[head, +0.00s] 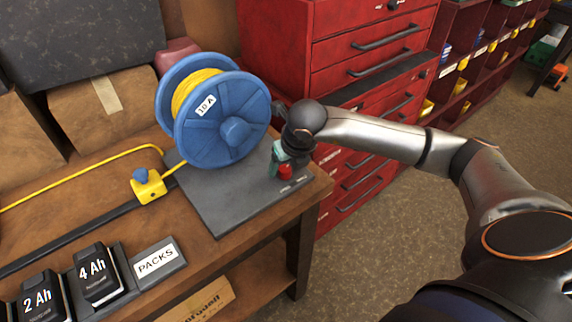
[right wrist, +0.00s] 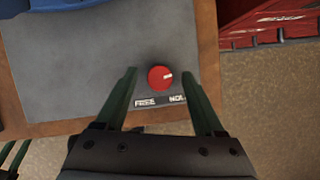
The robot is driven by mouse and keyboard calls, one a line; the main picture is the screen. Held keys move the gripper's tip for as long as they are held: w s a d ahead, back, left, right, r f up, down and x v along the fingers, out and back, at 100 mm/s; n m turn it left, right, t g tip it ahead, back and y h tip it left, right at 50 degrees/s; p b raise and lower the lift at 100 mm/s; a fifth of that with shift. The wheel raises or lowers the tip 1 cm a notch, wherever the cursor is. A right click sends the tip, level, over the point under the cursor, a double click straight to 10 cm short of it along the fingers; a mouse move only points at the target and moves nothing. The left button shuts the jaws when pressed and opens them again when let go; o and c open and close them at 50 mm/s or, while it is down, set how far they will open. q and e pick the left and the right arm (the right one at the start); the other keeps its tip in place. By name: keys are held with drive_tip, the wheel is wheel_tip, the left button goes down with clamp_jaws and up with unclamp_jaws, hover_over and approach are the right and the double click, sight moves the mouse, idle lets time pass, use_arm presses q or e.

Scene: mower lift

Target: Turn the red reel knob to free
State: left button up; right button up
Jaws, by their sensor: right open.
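The red reel knob (right wrist: 161,77) stands on the grey base plate (right wrist: 85,75) of the blue reel. A white mark on it points right, on the side of a label partly covered by a finger; the FREE label (right wrist: 145,102) is at the left. In the head view the knob (head: 285,172) shows under my right gripper (head: 279,160). My right gripper (right wrist: 159,72) is open, with one finger on each side of the knob and gaps visible between. My left gripper is not in view.
The blue reel (head: 220,120) with yellow cord stands on the plate, close behind my right gripper. A yellow block (head: 149,187) sits on the wooden bench, left of the plate. The red drawer cabinet (head: 340,45) stands behind. Battery packs (head: 96,276) are front left.

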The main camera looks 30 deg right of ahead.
drive_tip(key=shift+c, duration=0.3)
clamp_jaws()
idle(0.4)
